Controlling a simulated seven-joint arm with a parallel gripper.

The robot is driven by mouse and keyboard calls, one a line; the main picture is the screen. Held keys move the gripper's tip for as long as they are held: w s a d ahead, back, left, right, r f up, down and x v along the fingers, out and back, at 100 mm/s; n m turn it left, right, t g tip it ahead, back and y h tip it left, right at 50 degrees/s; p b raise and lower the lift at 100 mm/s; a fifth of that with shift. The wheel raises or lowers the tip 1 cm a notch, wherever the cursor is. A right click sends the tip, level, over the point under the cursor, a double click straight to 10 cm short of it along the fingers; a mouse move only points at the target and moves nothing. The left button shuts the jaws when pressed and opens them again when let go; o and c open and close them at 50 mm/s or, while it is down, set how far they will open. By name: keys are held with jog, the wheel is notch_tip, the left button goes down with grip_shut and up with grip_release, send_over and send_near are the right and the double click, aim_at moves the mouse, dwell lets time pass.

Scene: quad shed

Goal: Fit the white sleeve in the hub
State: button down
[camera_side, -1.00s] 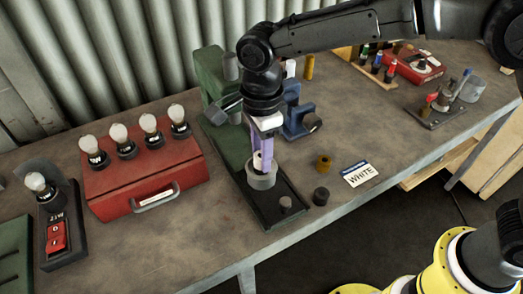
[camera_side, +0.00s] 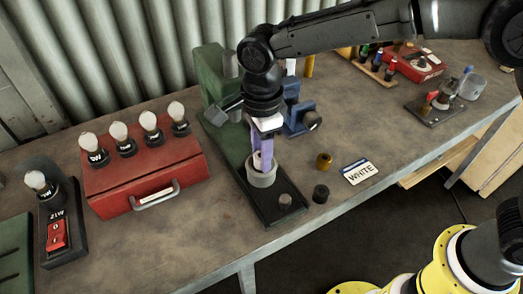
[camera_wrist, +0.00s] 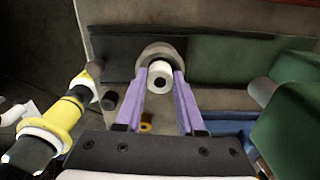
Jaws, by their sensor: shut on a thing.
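The white sleeve (camera_wrist: 161,74) shows in the wrist view as a short white ring with a dark bore. It sits between the purple fingertips of my gripper (camera_wrist: 160,77), which is shut on it. The hub (camera_wrist: 146,53) is a grey round cup, partly behind the sleeve in that view. In the side view my gripper (camera_side: 262,163) points down over the hub (camera_side: 262,180), with the fingertips at its mouth. Only a pale sliver of the sleeve (camera_side: 257,161) shows there. I cannot tell whether its lower end is inside the hub.
The hub stands on the dark base of a green press (camera_side: 212,80). A blue vise (camera_side: 299,118) is close behind on the right. A brass ring (camera_side: 324,160), a dark ring (camera_side: 321,193) and a WHITE card (camera_side: 360,172) lie to the right. A red case (camera_side: 145,180) is left.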

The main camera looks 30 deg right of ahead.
jog(key=shift+f, duration=0.25)
jog(key=shift+c, duration=2.2)
grip_release()
jog(key=shift+s, duration=0.1)
jog(key=shift+o, duration=0.3)
jog(key=o, duration=0.3)
jog(key=shift+o, duration=0.2)
jog(key=shift+r, duration=0.1)
jog(key=shift+r, duration=3.55)
